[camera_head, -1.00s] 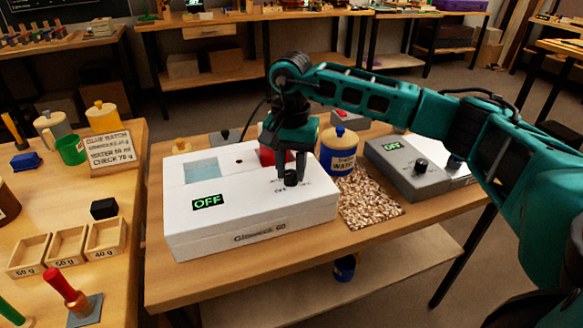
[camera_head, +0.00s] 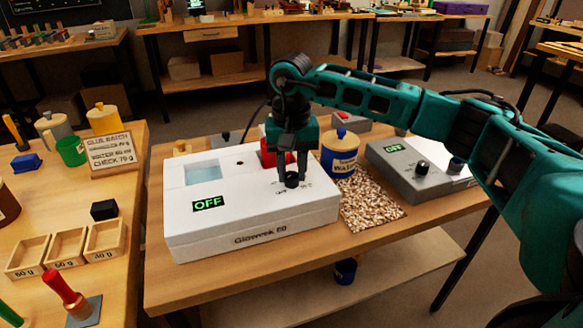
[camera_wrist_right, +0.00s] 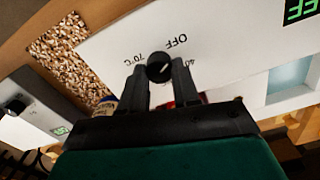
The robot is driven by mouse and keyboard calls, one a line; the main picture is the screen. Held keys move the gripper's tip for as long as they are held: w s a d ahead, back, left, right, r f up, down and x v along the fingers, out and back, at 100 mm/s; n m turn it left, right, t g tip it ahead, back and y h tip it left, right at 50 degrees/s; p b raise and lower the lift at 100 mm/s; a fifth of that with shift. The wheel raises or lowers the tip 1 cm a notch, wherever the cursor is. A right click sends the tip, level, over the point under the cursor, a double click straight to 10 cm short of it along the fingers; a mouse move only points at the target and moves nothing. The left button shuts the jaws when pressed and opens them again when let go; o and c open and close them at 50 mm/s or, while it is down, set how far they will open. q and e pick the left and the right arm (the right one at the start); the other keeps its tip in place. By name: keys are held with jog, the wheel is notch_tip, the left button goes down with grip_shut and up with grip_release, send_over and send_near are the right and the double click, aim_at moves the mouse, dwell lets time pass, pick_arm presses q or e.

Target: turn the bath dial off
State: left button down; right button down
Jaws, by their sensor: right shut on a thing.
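The bath (camera_head: 240,222) is a white box with a green OFF display (camera_head: 209,203) and a pale blue window on top. Its black dial (camera_head: 292,180) is on the right part of the top face. My right gripper (camera_head: 292,175) reaches down from above and is shut on the dial. In the right wrist view the dial (camera_wrist_right: 159,67) sits between the fingertips of the gripper (camera_wrist_right: 160,76), with OFF, 70°C and a partly hidden 40 marked around it. The dial's white pointer line shows there. My left gripper is not in view.
A blue-and-cream jar (camera_head: 340,153) and a speckled mat (camera_head: 369,204) are right of the bath. A grey box (camera_head: 410,172) with its own dial and OFF display stands farther right. A red item (camera_head: 268,158) is behind the gripper. Trays (camera_head: 66,247) are on the left table.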

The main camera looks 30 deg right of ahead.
aim_at(292, 174)
jog(key=c, duration=0.8)
grip_release()
jog(key=shift+r, duration=0.15)
pick_arm(q)
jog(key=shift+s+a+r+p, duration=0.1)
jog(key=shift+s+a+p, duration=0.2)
jog(key=shift+p, duration=0.35)
pick_arm(e)
notch_tip(292, 174, up, 13)
jog(key=shift+f, duration=0.15)
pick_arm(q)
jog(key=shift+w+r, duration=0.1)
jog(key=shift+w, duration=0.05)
